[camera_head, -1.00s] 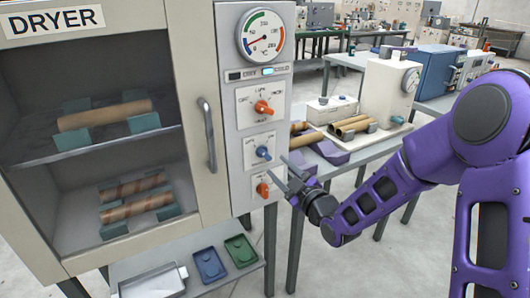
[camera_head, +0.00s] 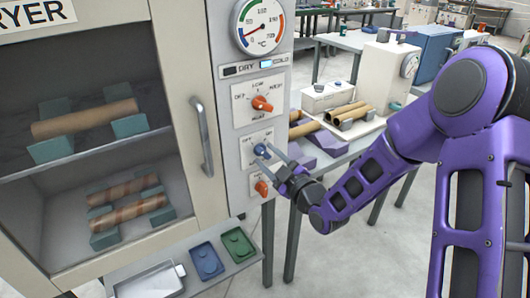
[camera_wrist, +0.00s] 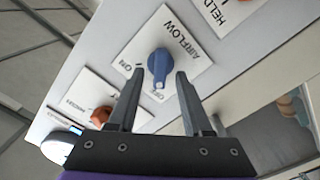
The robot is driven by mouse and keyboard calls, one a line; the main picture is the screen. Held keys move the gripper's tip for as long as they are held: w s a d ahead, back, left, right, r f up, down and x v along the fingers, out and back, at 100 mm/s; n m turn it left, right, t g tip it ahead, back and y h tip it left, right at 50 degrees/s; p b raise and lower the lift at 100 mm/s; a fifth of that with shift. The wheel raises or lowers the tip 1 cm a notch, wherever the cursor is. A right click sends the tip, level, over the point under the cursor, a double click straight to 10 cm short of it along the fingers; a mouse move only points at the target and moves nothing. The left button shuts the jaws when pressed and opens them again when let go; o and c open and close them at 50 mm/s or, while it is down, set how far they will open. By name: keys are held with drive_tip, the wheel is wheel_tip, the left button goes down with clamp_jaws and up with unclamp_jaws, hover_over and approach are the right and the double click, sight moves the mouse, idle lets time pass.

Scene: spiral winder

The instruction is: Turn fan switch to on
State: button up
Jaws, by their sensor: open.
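The blue airflow knob (camera_head: 261,149) is on the dryer's control panel, between two orange knobs. In the wrist view the blue knob (camera_wrist: 159,65) sits on a white plate marked AIRFLOW, with ON at its left and a partly hidden label, likely OFF, below it. The knob's narrow end points down toward that lower label. My gripper (camera_head: 263,156) is open at the panel. In the wrist view its fingertips (camera_wrist: 160,74) lie on either side of the knob; I cannot tell whether they touch it.
The dryer door handle (camera_head: 202,135) is left of the panel. An upper orange knob (camera_head: 262,104) and a lower orange knob (camera_head: 262,188) are close to the blue one. A temperature gauge (camera_head: 261,26) is above. A bench with cardboard tubes (camera_head: 343,112) stands behind at right.

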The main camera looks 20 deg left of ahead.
idle(0.3)
clamp_jaws()
drive_tip(key=shift+m, duration=0.3)
drive_tip(key=m+b, duration=0.2)
drive_tip(key=shift+w+m, duration=0.1)
drive_tip(key=shift+m, duration=0.2)
drive_tip(key=m+b, duration=0.1)
drive_tip(key=m, duration=0.3)
drive_tip(key=shift+w+d, duration=0.1)
drive_tip(key=m, duration=0.5)
drive_tip(key=shift+w+d+r, duration=0.1)
drive_tip(key=shift+w, duration=0.05)
drive_tip(key=shift+m+p, duration=0.3)
drive_tip(key=shift+m, duration=1.6)
